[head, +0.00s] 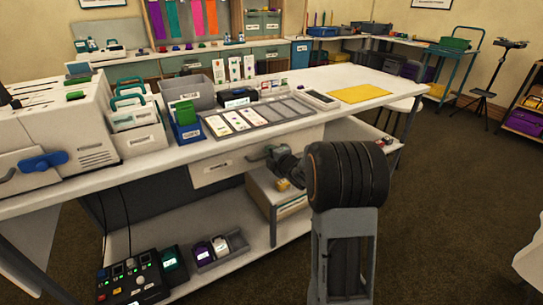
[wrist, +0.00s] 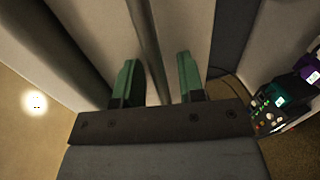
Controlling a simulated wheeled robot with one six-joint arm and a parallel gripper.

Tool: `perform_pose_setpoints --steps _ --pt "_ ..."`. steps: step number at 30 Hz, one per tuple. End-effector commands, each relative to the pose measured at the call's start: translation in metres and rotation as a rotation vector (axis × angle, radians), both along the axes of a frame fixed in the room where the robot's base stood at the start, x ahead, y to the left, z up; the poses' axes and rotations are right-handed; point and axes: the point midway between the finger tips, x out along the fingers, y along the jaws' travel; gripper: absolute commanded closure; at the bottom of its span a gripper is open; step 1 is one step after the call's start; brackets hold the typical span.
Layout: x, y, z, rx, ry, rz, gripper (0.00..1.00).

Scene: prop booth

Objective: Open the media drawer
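A white drawer front (head: 222,168) with a small label sits under the near worktable's top; the label is too small to read. My gripper (head: 270,156) is at the right part of this front, and my dark arm link hides what lies behind it. In the wrist view, my gripper (wrist: 157,75) has its two green fingers apart, facing pale panels. A grey, bar-like strip (wrist: 146,45) runs between the fingers. I cannot tell whether it is a handle or a gap, or whether the fingers touch anything.
The worktable (head: 345,77) carries a grey bin (head: 186,92), card trays and a yellow sheet (head: 358,94). A control box (head: 135,283) with lit buttons stands on the lower shelf; it also shows in the wrist view (wrist: 268,108). The carpet (head: 450,190) at right is clear.

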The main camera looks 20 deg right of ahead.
Motion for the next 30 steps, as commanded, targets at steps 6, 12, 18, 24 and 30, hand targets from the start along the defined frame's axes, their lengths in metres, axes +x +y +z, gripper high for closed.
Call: perform_pose_setpoints --steps 6,12,18,24,30 --pt "-0.0003 -0.0001 0.0 0.0 0.0 0.0 0.83" --pt "-0.0003 -0.0001 -0.0001 0.0 0.0 0.0 1.0" --pt "-0.0004 -0.0002 -0.0001 0.0 0.0 0.0 1.0" --pt "-0.0007 -0.0004 -0.0002 0.0 0.0 -0.001 1.0" --pt "-0.0073 -0.0047 -0.0022 0.001 0.002 -0.005 1.0"
